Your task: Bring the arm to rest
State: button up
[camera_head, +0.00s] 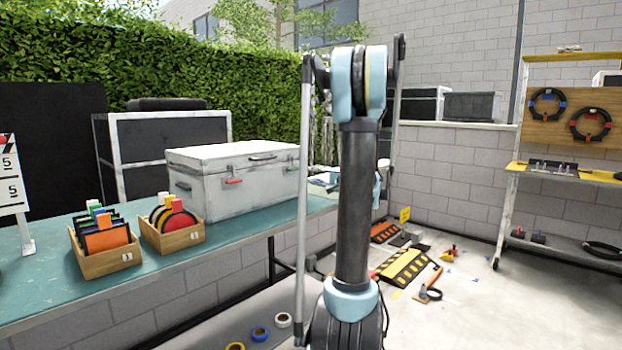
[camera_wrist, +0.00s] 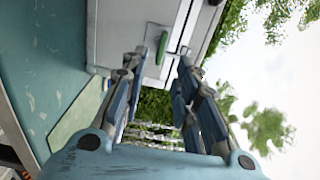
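My arm (camera_head: 354,200) stands upright in the middle of the head view, with a dark link between pale blue joints. My gripper (camera_wrist: 157,64) shows in the wrist view with its two fingers apart and nothing between them. A white case (camera_head: 235,190) is on the teal table (camera_head: 60,285), left of my arm. In the wrist view, the case (camera_wrist: 125,25) with a green latch (camera_wrist: 162,48) appears turned beyond the fingertips. The gripper is mostly hidden behind my arm in the head view, and its distance to the case is unclear.
Two wooden boxes (camera_head: 108,262) (camera_head: 175,238) of coloured discs and plates stand on the table. Tape rolls (camera_head: 260,333) lie below its front edge. Yellow-black ramps (camera_head: 405,266) lie on the floor at right. A shelf rack (camera_head: 505,215) stands far right. Floor between is partly free.

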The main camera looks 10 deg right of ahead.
jog(key=shift+s+a, duration=0.1)
jog(key=s+a+f+n+g+h, duration=0.25)
jog(key=s+a+f+g, duration=0.35)
jog(key=s, duration=0.5)
jog(key=s+a+f+n+g+h, duration=0.15)
jog(key=s+a+f+n, duration=0.25)
jog(key=s+a, duration=0.6)
jog(key=s+d+f+n+g+h, duration=0.1)
jog(key=s+d+f+h, duration=0.1)
jog(key=s, duration=0.6)
jog(key=s+d+f+n+g+h, duration=0.2)
jog(key=s+d+f, duration=0.2)
jog(key=s+f, duration=0.2)
jog(key=s+d+f+n+g+h, duration=0.1)
jog(key=s+f, duration=0.4)
jog(key=s, duration=0.5)
jog(key=shift+s+d+g+h, duration=0.4)
jog(key=shift+d+h, duration=0.4)
jog(key=shift+d, duration=0.25)
jog(key=shift+f, duration=0.1)
